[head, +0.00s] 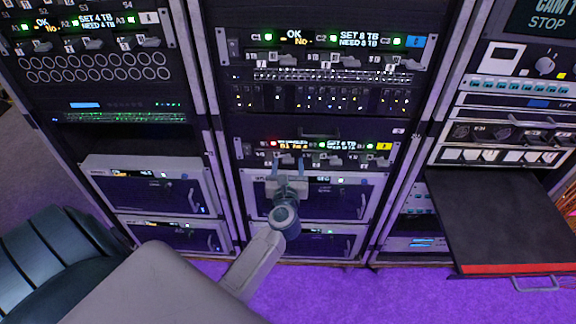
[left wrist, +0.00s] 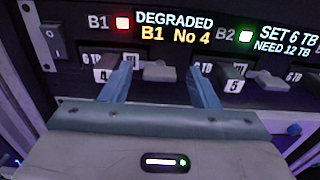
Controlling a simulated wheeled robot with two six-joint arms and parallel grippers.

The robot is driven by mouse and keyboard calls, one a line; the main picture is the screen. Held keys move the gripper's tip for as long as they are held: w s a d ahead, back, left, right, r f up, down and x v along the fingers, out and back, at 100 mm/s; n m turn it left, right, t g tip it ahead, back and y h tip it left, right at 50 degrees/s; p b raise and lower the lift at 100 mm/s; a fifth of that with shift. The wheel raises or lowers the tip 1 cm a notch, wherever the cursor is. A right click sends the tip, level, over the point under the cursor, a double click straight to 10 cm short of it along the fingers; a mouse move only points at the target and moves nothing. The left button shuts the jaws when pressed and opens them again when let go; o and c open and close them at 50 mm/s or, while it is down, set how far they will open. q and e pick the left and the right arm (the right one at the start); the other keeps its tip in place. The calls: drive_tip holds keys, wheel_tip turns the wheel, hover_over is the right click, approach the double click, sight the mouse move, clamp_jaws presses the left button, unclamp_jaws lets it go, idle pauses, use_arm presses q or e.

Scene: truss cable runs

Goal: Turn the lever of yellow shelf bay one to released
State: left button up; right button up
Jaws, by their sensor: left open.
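The yellow shelf (head: 262,144) is in the middle rack, with a yellow tag (head: 384,147) at its right end. In the left wrist view, bay one shows a red light (left wrist: 123,23) beside B1, and the display (left wrist: 174,32) reads DEGRADED, B1 No 4. Below it is a drive label 4 (left wrist: 100,75), with a grey lever (left wrist: 160,72) to its right, lying sideways. My left gripper (head: 288,165) is open; its fingertips (left wrist: 161,80) are apart on either side of that lever. Contact cannot be told. My right gripper is not in view.
Bay two, with a green light (left wrist: 246,36), label 5 and its own lever (left wrist: 268,80), is close on the right. A rocker switch (left wrist: 54,40) is at the left. A black drawer (head: 500,215) sticks out of the right rack over the purple floor (head: 340,295).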

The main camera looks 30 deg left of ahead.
use_arm(q)
drive_tip(key=c, duration=1)
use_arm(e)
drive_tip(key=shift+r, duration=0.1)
